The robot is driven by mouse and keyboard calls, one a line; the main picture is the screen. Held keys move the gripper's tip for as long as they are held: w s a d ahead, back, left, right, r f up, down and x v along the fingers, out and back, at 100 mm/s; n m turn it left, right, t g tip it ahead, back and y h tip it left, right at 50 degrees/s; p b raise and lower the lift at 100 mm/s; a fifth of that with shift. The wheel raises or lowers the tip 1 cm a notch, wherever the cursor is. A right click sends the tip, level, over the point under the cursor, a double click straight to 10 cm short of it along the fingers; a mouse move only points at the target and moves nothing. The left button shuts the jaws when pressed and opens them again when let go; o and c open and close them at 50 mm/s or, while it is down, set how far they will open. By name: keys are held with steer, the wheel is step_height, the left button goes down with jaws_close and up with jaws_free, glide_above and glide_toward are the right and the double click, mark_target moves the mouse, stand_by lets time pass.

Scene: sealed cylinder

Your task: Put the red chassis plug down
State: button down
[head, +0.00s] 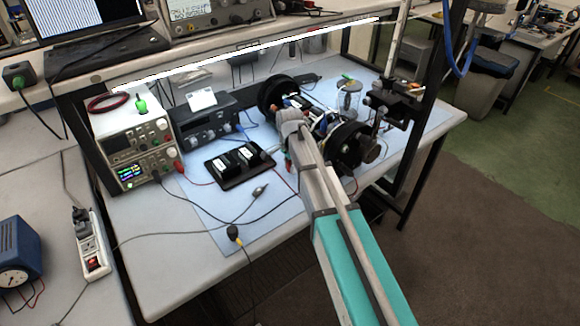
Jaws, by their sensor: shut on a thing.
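My arm reaches in from the lower right over the blue mat. My gripper (282,150) is at its far end, low in front of the cylinder assembly and just right of a black block. It is small here and partly hidden by my own arm. A small red bit, seemingly the red chassis plug (287,156), shows at the fingers, and the gripper is shut on it. I cannot tell whether the plug touches the mat. The cylinder assembly (352,143), with black end rings, lies behind and to the right of my gripper.
A black block (238,164) lies left of my gripper. White power supplies (130,140) and a dark instrument box (205,121) stand further left. Thin cables cross the blue mat (240,232). A dark upright post (425,95) stands at the right. The front mat is mostly clear.

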steer(key=shift+f+b, duration=0.4)
steer(key=shift+f, duration=0.05)
steer(key=shift+c, duration=2.4)
jaws_free()
steer(key=shift+r, duration=0.2)
step_height(320, 180, up, 13)
steer(key=p, duration=1.3)
